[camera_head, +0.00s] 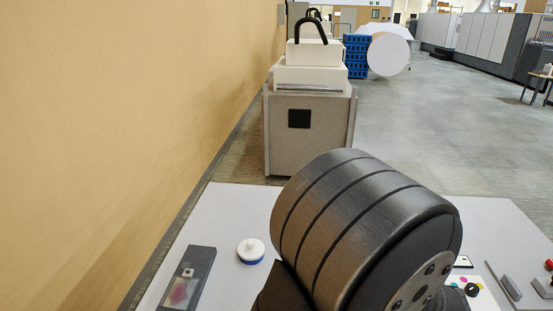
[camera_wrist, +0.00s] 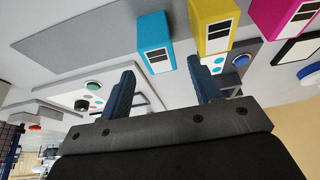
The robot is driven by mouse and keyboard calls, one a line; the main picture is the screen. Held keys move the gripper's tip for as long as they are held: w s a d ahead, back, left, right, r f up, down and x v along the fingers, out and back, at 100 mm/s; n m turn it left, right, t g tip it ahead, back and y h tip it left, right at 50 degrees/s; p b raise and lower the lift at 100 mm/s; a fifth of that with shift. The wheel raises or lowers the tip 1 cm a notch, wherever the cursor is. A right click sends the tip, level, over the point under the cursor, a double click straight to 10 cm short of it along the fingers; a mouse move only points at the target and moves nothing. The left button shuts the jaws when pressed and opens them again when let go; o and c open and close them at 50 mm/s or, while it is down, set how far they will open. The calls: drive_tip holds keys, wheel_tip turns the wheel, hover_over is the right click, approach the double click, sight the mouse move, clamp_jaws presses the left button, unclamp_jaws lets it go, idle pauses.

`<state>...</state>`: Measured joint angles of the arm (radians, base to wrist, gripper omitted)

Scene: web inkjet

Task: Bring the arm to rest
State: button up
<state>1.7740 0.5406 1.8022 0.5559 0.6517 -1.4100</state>
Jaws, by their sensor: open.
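My gripper (camera_wrist: 160,65) shows in the wrist view, with its two dark blue fingers wide apart and nothing between them. Beyond the fingertips are a cyan block (camera_wrist: 153,38), a yellow block (camera_wrist: 211,25) and, at the upper right, a magenta block (camera_wrist: 280,15). The fingers appear apart from these blocks, though the distance is hard to judge. In the head view, a large dark ribbed part of my arm fills the lower middle and hides the table behind it. The gripper does not show there.
The pale table (camera_head: 225,208) holds a white knob with a blue base (camera_head: 250,251), a dark grey tray (camera_head: 192,264) and, at right, a card with coloured dots (camera_head: 460,284). A tan wall (camera_head: 100,120) runs along the left. A grey cabinet (camera_head: 310,145) stands beyond the table.

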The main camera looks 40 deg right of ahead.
drive_tip(key=x, duration=0.3)
wheel_tip(320, 180, up, 4)
drive_tip(key=shift+r, duration=0.15)
drive_tip(key=s+a+r, duration=0.6)
drive_tip(key=s+r, duration=0.1)
drive_tip(key=s, duration=0.3)
drive_tip(key=w+d+f, duration=0.1)
drive_tip(key=w+d, duration=0.4)
drive_tip(key=w, duration=0.7)
drive_tip(key=w+d, duration=0.5)
drive_tip(key=w, duration=0.8)
drive_tip(key=shift+w+f, duration=0.3)
drive_tip(key=shift+f, duration=0.05)
drive_tip(key=shift+d, duration=0.15)
drive_tip(key=s+a+r, duration=0.1)
drive_tip(key=s+a, duration=0.2)
drive_tip(key=s, duration=0.6)
drive_tip(key=s+a+r, duration=0.1)
drive_tip(key=s+a, duration=0.2)
drive_tip(key=s, duration=0.7)
drive_tip(key=shift+s+a, duration=0.2)
drive_tip(key=shift+s, duration=0.1)
